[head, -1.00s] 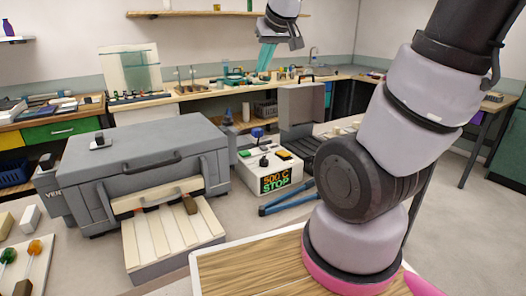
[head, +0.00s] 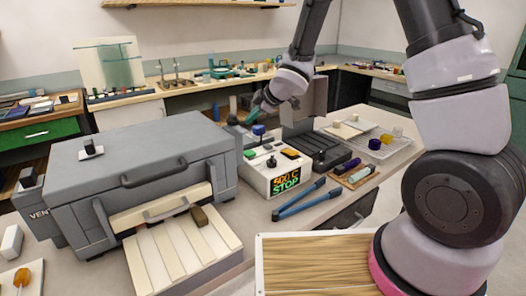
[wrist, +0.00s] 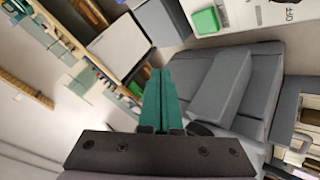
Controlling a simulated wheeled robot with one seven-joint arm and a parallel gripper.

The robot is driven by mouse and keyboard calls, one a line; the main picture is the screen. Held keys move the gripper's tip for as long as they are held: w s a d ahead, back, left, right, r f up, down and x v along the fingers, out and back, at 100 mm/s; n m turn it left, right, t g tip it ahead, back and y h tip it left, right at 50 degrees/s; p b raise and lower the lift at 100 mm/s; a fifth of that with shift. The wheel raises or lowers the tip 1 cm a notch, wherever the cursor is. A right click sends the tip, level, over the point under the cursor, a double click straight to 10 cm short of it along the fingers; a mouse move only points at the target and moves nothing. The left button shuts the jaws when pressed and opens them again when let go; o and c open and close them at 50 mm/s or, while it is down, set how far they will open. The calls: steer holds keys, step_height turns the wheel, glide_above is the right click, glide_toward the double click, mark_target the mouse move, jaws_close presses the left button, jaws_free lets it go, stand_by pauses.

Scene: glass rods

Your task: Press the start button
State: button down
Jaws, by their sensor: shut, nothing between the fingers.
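No start label is readable. The green button also shows large in the wrist view (wrist: 205,22), with "OFF" lettering to its right. My gripper (head: 256,107), with teal fingers, is behind and above the box, apart from the buttons. In the wrist view its fingers (wrist: 160,72) are together and empty.
The grey furnace (head: 140,160) fills the left, with a slatted shelf (head: 180,252) in front. A blue-topped knob (head: 259,130) rises behind the box. Blue-handled tongs (head: 300,202) lie before it. A dark open case (head: 318,147) and a wire tray (head: 385,150) stand right.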

mark_target(252, 153)
steer(key=shift+f, duration=0.3)
steer(key=shift+f, duration=4.4)
steer(key=shift+f, duration=0.1)
steer(key=shift+f, duration=0.3)
steer(key=shift+f, duration=0.5)
steer(key=shift+r, duration=0.9)
